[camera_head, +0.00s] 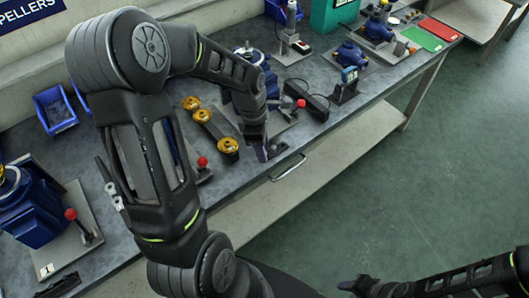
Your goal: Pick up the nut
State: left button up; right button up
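I cannot make out a nut in this view; it may be hidden or too small to tell. My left gripper (264,150) points down over the front part of the grey workbench (310,128), close to the bench edge and right of the brass-coloured round parts. Its fingers are small and dark, and I cannot tell whether they are open or hold anything. My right gripper (354,287) is low at the bottom of the picture, over the floor and away from the bench. Its finger opening is not clear.
Brass-coloured round parts (228,147) lie on the bench left of my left gripper. A blue pump (30,208) stands on a plate at the left. A blue bin (55,109) is at the back. Red (440,28) and green (422,39) mats lie at the far end.

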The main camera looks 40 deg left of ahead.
pick_arm(q)
jog(key=shift+f, duration=0.15)
dwell(0.3)
grip_shut()
dwell(0.4)
